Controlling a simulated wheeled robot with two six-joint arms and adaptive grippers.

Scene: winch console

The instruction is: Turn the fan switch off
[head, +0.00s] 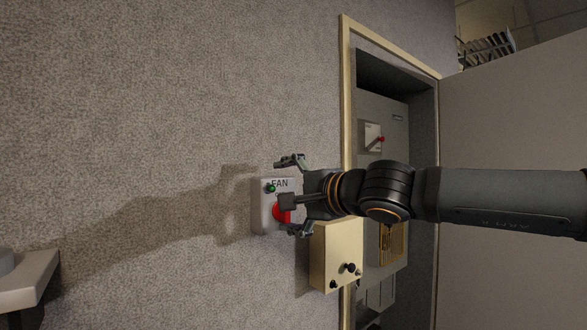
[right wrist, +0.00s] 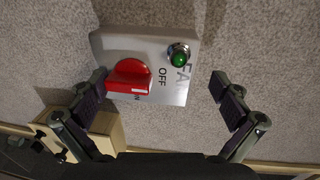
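The fan switch box (head: 260,218) is a light grey box on the speckled wall, marked FAN; it fills the upper middle of the right wrist view (right wrist: 112,42). Its red rotary knob (right wrist: 129,76) has a raised grip bar, with OFF lettering beside it and a second label partly covered by the bar. A green lamp (right wrist: 179,58) sits near FAN. My right gripper (head: 287,197) is open in front of the box and hides part of it. In the right wrist view one finger is close beside the knob's left edge; contact is unclear. The other finger is clear of it. My left gripper is not visible.
A cream box (head: 335,255) with black knobs projects beside the fan box, close to my right gripper. A cream-framed recess (head: 345,90) holds a grey panel with a red-tipped switch (head: 373,137). A pale ledge (head: 28,280) stands lower left. The wall left of the fan box is bare.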

